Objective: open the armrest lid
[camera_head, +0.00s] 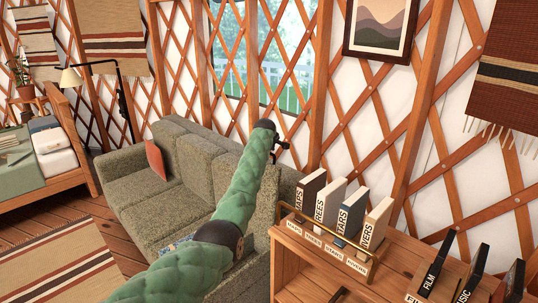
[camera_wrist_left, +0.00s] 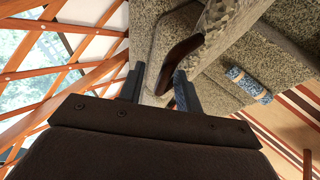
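The tweed sofa (camera_head: 160,190) stands against the lattice wall. Its right end, where the near armrest (camera_head: 262,210) is, is partly hidden by my green left arm. In the left wrist view a speckled fabric panel with a dark brown edge or flap (camera_wrist_left: 181,58), perhaps the armrest lid, lies ahead of my left gripper. My left gripper (camera_wrist_left: 160,68) has its fingers apart, with the brown piece showing between and beyond them; I cannot tell whether they touch. In the head view the left gripper (camera_head: 282,146) is over the sofa's right end. My right gripper is out of view.
A wooden shelf (camera_head: 310,250) with a rail and several upright books stands right of the sofa, close to my left arm. A blue patterned item (camera_wrist_left: 248,84) lies on the sofa. A striped rug (camera_head: 65,265) covers the floor in front.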

